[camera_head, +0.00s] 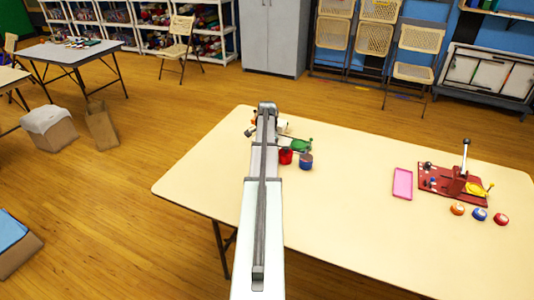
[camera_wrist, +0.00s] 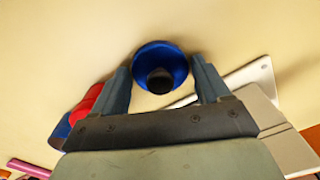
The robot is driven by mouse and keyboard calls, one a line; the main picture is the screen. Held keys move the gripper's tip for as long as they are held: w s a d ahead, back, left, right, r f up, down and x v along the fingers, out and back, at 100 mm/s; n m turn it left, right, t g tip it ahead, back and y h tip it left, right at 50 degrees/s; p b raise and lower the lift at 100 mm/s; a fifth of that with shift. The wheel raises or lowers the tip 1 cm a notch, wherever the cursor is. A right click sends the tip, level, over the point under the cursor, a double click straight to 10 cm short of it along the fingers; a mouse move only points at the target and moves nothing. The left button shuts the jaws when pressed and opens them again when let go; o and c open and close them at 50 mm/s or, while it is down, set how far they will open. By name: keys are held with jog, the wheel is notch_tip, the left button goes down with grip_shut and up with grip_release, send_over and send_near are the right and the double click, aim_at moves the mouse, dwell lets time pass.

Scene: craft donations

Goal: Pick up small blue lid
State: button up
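In the wrist view, a small round blue lid (camera_wrist: 178,60) with a dark round middle lies on the pale tabletop. My gripper (camera_wrist: 162,80) is open, with one finger on the left of the lid and one on the right. Narrow gaps seem to show between the fingers and the lid, and I cannot tell how high the fingertips are above the table. In the head view my arm reaches over the table, with the gripper end (camera_head: 267,108) near the far left edge. The lid is not visible there, likely hidden by the arm.
A red container (camera_head: 286,157), a blue container (camera_head: 306,162) and a green item (camera_head: 301,145) stand just right of my arm. A pink tray (camera_head: 402,184) and a red press-like device (camera_head: 455,184) are farther right. The cream table (camera_head: 345,215) is clear between and in front.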

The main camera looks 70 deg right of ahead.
jog(key=c, duration=0.6)
notch_tip(320, 180, up, 9)
jog(key=shift+f, duration=0.1)
jog(key=shift+s+r, duration=0.1)
jog(key=shift+r, duration=0.2)
jog(key=s+r+m, duration=0.2)
jog(key=s+m, duration=0.3)
jog(key=s, duration=1.2)
jog(key=shift+s+r+m, duration=0.2)
jog(key=shift+s+m, duration=0.2)
